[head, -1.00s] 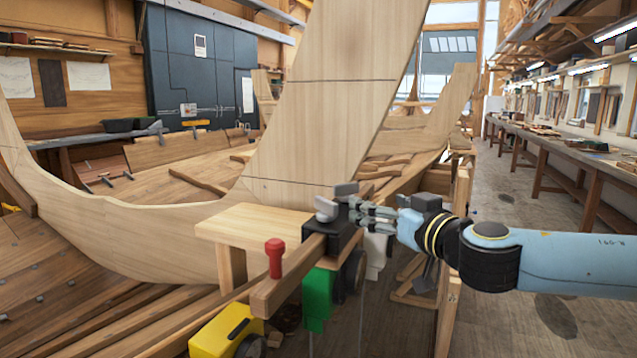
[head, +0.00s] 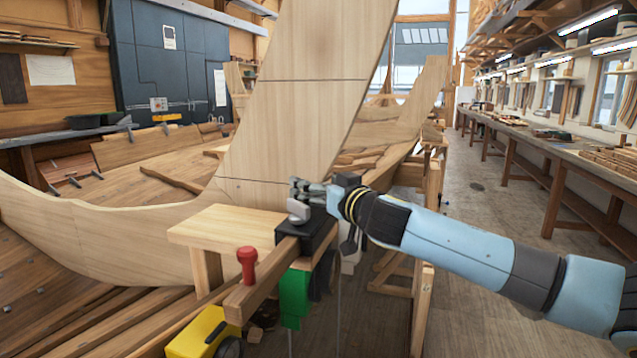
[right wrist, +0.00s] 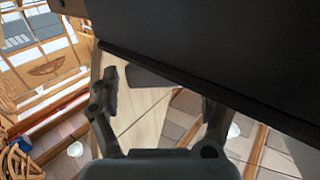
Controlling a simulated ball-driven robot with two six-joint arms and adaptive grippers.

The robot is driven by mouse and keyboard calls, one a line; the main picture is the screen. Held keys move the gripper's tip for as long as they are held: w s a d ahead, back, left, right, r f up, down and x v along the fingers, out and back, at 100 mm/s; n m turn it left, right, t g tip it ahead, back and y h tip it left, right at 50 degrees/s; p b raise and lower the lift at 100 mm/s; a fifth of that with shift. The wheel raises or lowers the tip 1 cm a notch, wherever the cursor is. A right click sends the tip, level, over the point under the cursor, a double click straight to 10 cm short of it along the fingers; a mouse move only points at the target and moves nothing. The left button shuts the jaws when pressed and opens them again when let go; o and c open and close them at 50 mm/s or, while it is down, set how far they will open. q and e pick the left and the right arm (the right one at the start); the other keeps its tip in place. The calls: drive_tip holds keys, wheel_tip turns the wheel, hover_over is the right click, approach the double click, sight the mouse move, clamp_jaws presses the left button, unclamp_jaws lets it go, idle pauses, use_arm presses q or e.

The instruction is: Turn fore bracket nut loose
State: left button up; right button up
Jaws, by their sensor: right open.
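A black bracket block (head: 318,228) sits on the end of a wooden beam, with a rounded grey knob (head: 299,212) on its near-left top; this looks like a bracket nut, but I cannot tell for sure. A darker grey piece (head: 346,179) shows behind the block. My right gripper (head: 299,189) is just above and behind the grey knob, with its fingers pointing left. In the right wrist view my right gripper (right wrist: 162,100) has its fingers spread, with nothing clearly between them. I cannot tell whether it touches the knob. My left gripper is not in view.
A green part (head: 294,292) hangs below. Open floor (head: 478,260) lies at right.

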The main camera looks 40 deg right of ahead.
drive_tip(key=c, duration=1.2)
